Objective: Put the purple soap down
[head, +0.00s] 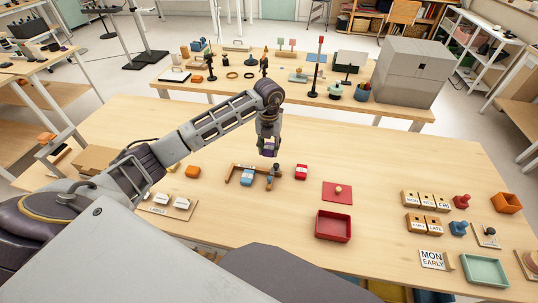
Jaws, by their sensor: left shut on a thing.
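My left gripper (268,148) hangs fingers-down over the middle of the near table (390,160). It is shut on the purple soap (268,152), a small dark purple piece partly hidden between the fingers. The soap appears to be held above the table, just behind a brown wooden frame (232,174) that has blue pieces (246,178) by it. My right gripper does not show.
Right of the gripper are a red mat (337,198) with a knob, a red tray (346,229), day-label blocks (426,200), an orange box (507,202) and a teal tray (464,268). Small props crowd the back table (215,88). The near table's back right is clear.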

